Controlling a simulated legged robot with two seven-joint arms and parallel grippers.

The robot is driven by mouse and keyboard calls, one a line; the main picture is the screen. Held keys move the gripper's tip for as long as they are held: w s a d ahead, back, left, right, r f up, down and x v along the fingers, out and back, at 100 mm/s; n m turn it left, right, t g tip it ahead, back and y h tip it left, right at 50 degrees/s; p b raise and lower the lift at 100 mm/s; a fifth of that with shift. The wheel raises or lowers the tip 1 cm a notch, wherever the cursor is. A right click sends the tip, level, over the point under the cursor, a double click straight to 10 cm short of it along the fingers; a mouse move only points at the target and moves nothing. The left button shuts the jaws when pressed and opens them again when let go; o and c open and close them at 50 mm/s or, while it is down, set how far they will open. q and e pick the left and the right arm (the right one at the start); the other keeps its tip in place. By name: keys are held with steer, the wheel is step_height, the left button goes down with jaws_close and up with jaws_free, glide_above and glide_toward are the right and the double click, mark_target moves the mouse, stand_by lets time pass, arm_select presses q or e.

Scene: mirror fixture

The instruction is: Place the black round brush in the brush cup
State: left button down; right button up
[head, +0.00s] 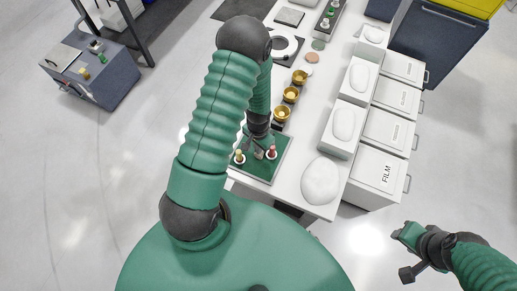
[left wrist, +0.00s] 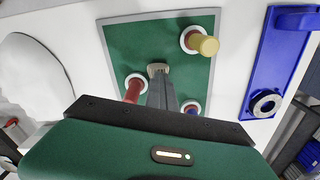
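My left gripper (head: 258,149) is low over a green mat (head: 257,171) at the table's near left end. In the left wrist view its fingers (left wrist: 158,75) lie close together, with a beige piece at the tip; I cannot tell whether anything thin is between them. A red-handled piece (left wrist: 133,89) is just left of the fingers, and a gold-topped piece (left wrist: 206,45) is to the upper right; each stands in a white ring. A blue piece (left wrist: 192,109) is partly hidden. I cannot make out the black round brush or the brush cup. My right gripper (head: 408,252) is open and empty, off the table.
Several gold bowls (head: 291,95) line the white table (head: 313,117) beyond the mat. A white rounded lump (head: 320,180) lies at its near right corner. White drawer boxes (head: 376,180) stand along the right. A blue holder (left wrist: 285,60) is beside the mat.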

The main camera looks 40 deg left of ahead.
arm_select(q)
steer(key=c, duration=2.2)
jaws_free()
steer(key=shift+c, duration=2.2)
jaws_free()
